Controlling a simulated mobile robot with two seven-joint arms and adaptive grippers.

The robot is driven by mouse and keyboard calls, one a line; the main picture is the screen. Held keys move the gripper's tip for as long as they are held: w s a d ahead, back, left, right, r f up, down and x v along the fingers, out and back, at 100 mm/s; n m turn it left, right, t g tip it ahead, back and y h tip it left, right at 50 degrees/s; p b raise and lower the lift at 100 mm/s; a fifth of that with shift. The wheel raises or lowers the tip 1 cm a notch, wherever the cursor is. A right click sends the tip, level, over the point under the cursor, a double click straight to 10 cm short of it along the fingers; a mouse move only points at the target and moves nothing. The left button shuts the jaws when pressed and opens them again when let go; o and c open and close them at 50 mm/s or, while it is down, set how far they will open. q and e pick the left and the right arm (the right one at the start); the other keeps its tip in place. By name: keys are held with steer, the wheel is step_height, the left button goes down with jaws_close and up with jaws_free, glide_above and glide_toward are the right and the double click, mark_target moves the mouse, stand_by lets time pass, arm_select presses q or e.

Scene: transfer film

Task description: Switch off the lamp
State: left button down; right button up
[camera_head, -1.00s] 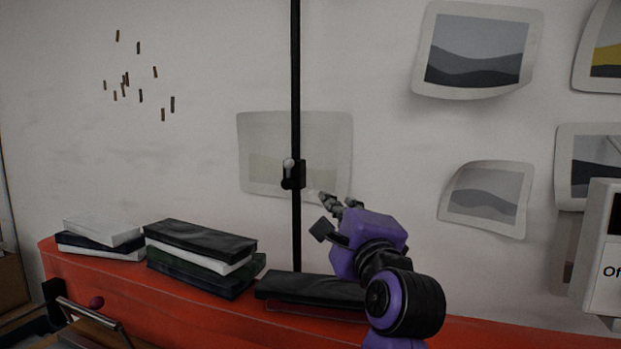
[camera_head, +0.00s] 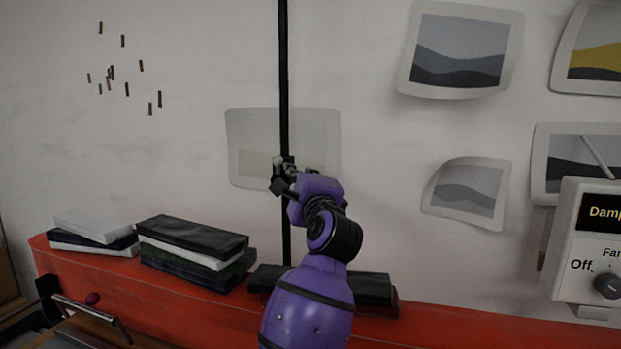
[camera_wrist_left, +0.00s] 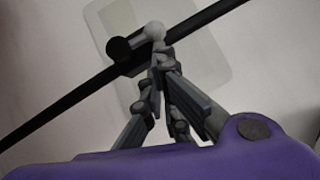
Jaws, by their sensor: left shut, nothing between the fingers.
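A thin black vertical pole (camera_head: 284,95) runs up the wall and carries a small switch box. In the head view my left gripper (camera_head: 283,171) is at the switch box and covers most of it. The left wrist view shows the dark box (camera_wrist_left: 128,47) on the pole with a pale round-ended lever (camera_wrist_left: 154,31). My left gripper's fingertips (camera_wrist_left: 161,52) are shut and empty, right by the lever; I cannot tell whether they touch it. The lamp's light itself is out of view. My right gripper is not in view.
A red bench top (camera_head: 150,290) runs along the wall. Stacked black and white boxes (camera_head: 195,240) and a dark flat box (camera_head: 372,288) lie on it. A white control panel (camera_head: 590,245) with a knob stands at right. Pictures hang on the wall.

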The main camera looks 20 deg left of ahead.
mark_target(289, 160)
arm_select(q)
steer(key=shift+a, duration=0.1)
stand_by(0.3)
steer(key=shift+a+r+n+g+h+p, duration=0.15)
steer(key=shift+r+n+g+h+p, duration=0.15)
steer(key=shift+r+n+g+p, duration=0.35)
steer(key=shift+f+n, duration=0.1)
steer(key=shift+n, duration=0.35)
steer(key=shift+a, duration=0.1)
steer(key=shift+a+r+p, duration=0.5)
steer(key=shift+r, duration=0.15)
steer(key=shift+w+a+r+n+g, duration=0.1)
steer(key=shift+n+g, duration=0.15)
steer(key=shift+n, duration=0.15)
stand_by(1.2)
